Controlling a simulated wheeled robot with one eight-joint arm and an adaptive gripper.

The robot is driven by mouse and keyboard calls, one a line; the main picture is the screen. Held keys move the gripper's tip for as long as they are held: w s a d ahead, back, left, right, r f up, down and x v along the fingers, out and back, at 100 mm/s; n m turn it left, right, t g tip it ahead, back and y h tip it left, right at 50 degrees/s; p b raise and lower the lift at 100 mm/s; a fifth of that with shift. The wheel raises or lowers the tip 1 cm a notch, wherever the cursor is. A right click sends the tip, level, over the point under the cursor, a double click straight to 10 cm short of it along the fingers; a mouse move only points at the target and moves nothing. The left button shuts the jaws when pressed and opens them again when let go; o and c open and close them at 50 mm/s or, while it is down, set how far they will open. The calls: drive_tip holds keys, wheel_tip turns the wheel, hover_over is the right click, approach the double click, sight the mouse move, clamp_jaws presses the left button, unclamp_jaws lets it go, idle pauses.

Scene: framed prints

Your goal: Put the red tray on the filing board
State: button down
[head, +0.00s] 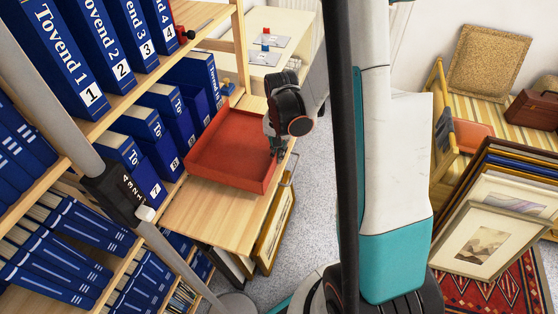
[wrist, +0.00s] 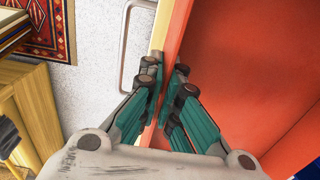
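The red tray (head: 228,150) is a shallow open box, level and empty, over the pale wooden filing board (head: 205,215) that juts out from the shelves. It looks to be on the board or just above it; I cannot tell which. Bare board shows in front of it. My gripper (head: 277,148) is at the tray's right wall. In the wrist view, the teal fingers of my gripper (wrist: 165,88) are on either side of the wall of the tray (wrist: 240,60), close against it. The board's edge (wrist: 161,35) shows beside the wall.
Blue binders (head: 150,135) fill the shelves at the left, close behind the tray. A metal handle (head: 291,170) sticks out at the board's right edge. Framed prints (head: 275,230) stand below the board. More framed pictures (head: 490,235) lean at the right. Grey floor (head: 312,200) lies between.

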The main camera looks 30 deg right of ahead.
drive_tip(key=shift+f+b, duration=0.5)
drive_tip(key=shift+f, duration=1.15)
drive_tip(key=shift+f, duration=0.2)
drive_tip(key=c, duration=1.8)
unclamp_jaws()
drive_tip(key=shift+r, duration=0.1)
drive_tip(key=shift+r, duration=0.1)
wheel_tip(320, 180, up, 12)
drive_tip(key=p, duration=0.4)
drive_tip(key=shift+p, duration=0.3)
drive_tip(key=shift+d, duration=0.1)
